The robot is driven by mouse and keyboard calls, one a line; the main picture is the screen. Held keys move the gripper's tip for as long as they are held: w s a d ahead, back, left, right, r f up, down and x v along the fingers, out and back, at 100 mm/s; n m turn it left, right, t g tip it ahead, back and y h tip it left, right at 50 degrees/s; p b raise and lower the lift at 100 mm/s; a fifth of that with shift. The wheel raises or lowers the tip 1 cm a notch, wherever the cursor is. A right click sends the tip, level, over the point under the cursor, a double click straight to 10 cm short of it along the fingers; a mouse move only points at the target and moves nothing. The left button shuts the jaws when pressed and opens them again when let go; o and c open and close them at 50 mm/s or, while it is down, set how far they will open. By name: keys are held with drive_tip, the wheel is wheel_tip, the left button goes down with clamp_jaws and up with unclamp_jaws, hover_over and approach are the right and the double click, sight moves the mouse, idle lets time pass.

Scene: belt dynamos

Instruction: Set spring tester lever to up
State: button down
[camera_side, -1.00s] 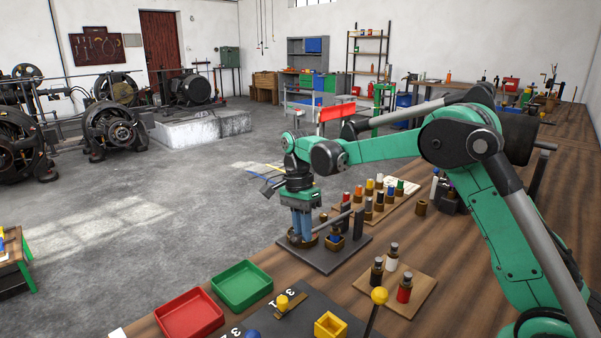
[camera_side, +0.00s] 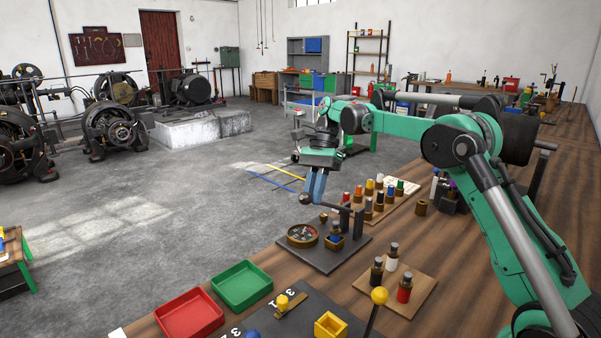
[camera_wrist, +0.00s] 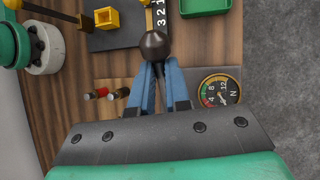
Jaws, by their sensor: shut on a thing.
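The spring tester (camera_side: 330,258) is a dark base plate on the bench with a round dial gauge (camera_side: 302,236), a post at its right and a lever (camera_side: 326,204) ending in a dark ball knob. My gripper (camera_side: 312,198), with blue fingers, is shut on the lever at its knob end. The lever is raised above the dial, roughly level or slightly tilted up toward the knob. In the wrist view the ball knob (camera_wrist: 155,45) sits at the fingertips of my gripper (camera_wrist: 156,66), and the dial (camera_wrist: 221,90) is to the right. The fingers hide most of the lever there.
A rack of coloured bottles (camera_side: 378,200) stands just behind the tester, and a board with bottles (camera_side: 396,285) in front. A yellow-knobbed stick (camera_side: 379,296), a green tray (camera_side: 242,286) and a red tray (camera_side: 190,315) are nearer the camera. Space above the tester is clear.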

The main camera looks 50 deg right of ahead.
drive_tip(key=c, duration=0.9)
unclamp_jaws()
drive_tip(key=shift+o, duration=0.2)
